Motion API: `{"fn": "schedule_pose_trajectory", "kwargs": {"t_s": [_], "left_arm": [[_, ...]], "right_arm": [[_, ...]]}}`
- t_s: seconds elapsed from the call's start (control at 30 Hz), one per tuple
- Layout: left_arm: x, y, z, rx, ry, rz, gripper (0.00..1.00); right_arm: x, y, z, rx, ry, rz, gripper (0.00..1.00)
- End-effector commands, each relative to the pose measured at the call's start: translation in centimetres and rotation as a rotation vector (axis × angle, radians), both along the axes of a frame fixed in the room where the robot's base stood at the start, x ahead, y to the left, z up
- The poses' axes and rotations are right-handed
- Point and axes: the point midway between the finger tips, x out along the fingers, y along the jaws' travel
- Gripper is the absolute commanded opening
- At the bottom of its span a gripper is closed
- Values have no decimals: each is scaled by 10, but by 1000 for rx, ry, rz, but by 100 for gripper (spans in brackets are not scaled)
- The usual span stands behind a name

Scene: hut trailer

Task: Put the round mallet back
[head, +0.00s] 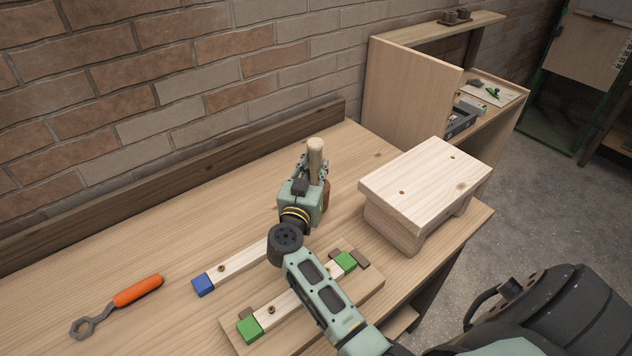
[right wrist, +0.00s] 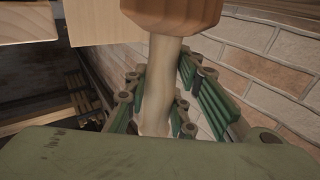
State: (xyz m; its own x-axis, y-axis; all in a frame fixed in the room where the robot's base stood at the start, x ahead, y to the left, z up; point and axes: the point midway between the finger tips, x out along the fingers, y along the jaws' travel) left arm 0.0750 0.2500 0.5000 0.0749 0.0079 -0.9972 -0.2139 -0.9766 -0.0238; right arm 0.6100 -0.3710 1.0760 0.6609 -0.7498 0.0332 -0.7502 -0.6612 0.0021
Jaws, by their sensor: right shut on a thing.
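The round mallet shows in the head view with its pale handle (head: 316,156) pointing up. Part of its brown head (head: 326,194) shows low beside my gripper, close above the bench; whether it touches the bench is hidden. My right gripper (head: 312,172) is shut on the handle. In the right wrist view, the pale handle (right wrist: 161,75) runs between the green fingers of my gripper (right wrist: 160,100), and the brown mallet head (right wrist: 172,12) is at the top edge. My left gripper is not in view.
A wooden step block (head: 425,183) stands right of the mallet. A wrench with an orange handle (head: 138,290) lies at left. Wooden bars with blue (head: 203,284) and green (head: 249,328) ends lie in front. A ledge and brick wall (head: 150,110) bound the bench behind.

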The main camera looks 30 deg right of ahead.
Motion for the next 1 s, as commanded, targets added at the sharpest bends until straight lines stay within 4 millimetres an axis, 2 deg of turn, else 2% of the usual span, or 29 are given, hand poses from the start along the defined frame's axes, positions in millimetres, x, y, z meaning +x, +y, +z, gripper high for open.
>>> {"fn": "schedule_pose_trajectory", "kwargs": {"t_s": [0.03,0.13,0.3,0.4,0.5,0.7,0.73,0.93,1.0], "left_arm": [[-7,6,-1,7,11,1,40],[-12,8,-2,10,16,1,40],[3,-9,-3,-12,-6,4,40],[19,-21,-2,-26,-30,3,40],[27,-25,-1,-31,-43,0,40],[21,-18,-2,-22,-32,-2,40],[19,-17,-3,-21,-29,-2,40],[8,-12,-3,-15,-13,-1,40],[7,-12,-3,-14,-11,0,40]], "right_arm": [[0,-1,-3,-4,-1,0,0],[0,-1,-17,-5,1,-1,0],[0,-1,-35,-5,-2,0,0],[0,-1,-37,-2,-5,-1,0],[0,-1,-36,-2,-5,-1,0],[0,-1,-40,-2,-3,-1,0],[0,-1,-42,-1,0,-1,24],[0,-1,-41,-1,-1,-1,42],[0,-1,-41,-1,-1,-1,42]]}}
